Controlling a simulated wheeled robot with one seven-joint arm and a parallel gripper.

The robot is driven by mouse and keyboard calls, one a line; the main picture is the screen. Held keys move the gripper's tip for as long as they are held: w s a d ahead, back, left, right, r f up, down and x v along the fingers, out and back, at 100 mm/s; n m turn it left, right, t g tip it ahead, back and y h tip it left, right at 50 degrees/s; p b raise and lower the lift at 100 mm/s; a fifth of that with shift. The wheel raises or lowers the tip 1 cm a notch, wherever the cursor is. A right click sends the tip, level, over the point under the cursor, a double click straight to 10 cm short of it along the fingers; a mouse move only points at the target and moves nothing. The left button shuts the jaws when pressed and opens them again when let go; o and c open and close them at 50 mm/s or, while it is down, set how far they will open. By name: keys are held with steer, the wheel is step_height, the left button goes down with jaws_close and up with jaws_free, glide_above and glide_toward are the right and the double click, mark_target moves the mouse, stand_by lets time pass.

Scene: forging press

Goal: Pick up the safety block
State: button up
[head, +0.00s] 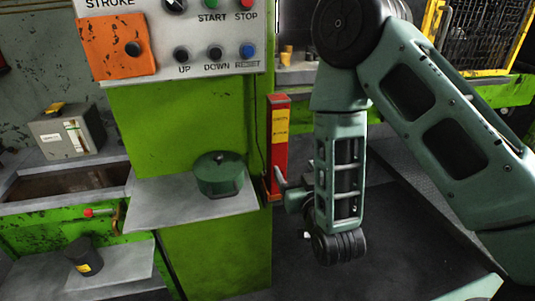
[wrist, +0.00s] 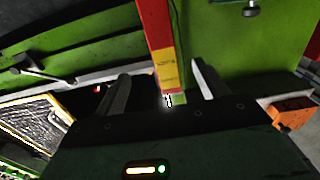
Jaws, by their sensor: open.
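The safety block (head: 279,150) is a tall red upright post with a yellow label, standing beside the green press frame in the head view. In the wrist view the safety block (wrist: 157,35) runs down from the top edge and shows between my two fingers, with dark gaps on both sides. My gripper (head: 281,184) is at the block's lower part in the head view, partly hidden by my wrist. In the wrist view my gripper (wrist: 162,70) is open, its fingers apart. Contact with the block does not show.
A control panel (head: 190,35) with buttons is above. A green round lidded pot (head: 218,174) stands on a grey shelf (head: 165,208) left of the block. A dark cup (head: 84,256) and a grey box (head: 68,135) are farther left. A yellow mesh guard (head: 478,35) stands at the back right.

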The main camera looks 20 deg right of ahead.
mark_target(281, 144)
steer(key=w, duration=1.1)
steer(key=shift+r+b, duration=0.1)
steer(key=shift+b, duration=0.2)
steer(key=shift+w+a+p, duration=0.1)
steer(key=shift+w+p, duration=1.2)
steer(key=shift+w, duration=1.8)
jaws_close()
